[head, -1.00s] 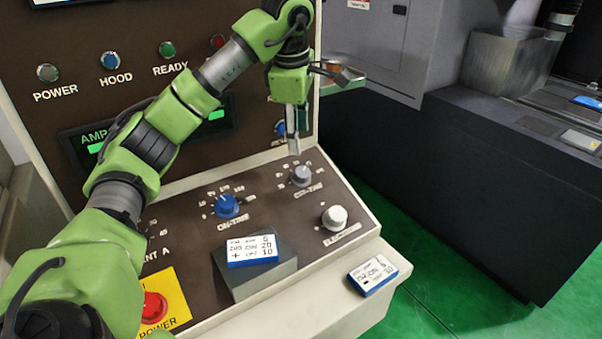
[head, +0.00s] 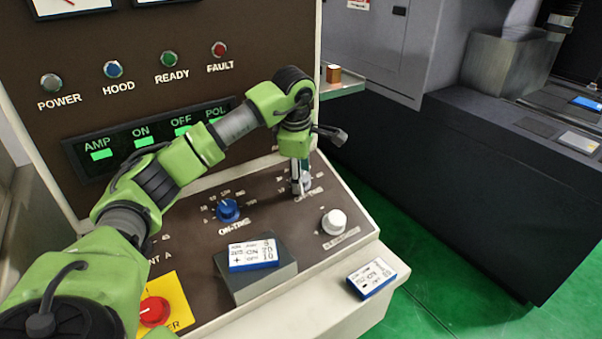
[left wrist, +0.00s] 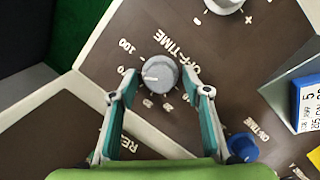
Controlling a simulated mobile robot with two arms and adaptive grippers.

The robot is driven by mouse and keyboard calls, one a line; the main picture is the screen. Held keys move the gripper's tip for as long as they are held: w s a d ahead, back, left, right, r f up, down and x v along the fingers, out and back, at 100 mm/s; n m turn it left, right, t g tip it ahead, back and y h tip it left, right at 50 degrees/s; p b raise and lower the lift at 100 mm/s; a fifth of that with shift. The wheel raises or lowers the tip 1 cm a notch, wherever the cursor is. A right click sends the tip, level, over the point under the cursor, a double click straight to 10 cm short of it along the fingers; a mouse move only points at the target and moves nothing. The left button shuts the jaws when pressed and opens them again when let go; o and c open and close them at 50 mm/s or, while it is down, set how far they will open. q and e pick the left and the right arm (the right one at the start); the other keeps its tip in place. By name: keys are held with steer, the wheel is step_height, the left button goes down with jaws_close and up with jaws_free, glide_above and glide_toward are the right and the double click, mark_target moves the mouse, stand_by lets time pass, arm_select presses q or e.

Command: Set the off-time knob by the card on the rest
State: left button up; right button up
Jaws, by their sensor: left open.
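The grey off-time knob (left wrist: 160,74) sits on the sloped brown panel, with its printed dial around it. In the left wrist view it lies between and just beyond the fingertips of my left gripper (left wrist: 158,96), which is open. In the head view my left gripper (head: 300,188) is down at the knob and hides most of it. A white card with a blue edge (head: 254,255) lies on the grey rest (head: 258,287); its small lines are hard to read. My right gripper is not in view.
The blue on-time knob (head: 228,210) is left of the off-time knob, and a white knob (head: 334,220) is lower right. A second card (head: 371,279) lies on the front ledge. A red button (head: 153,311) on a yellow plate is at lower left.

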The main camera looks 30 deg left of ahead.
arm_select(q)
steer(key=c, duration=1.1)
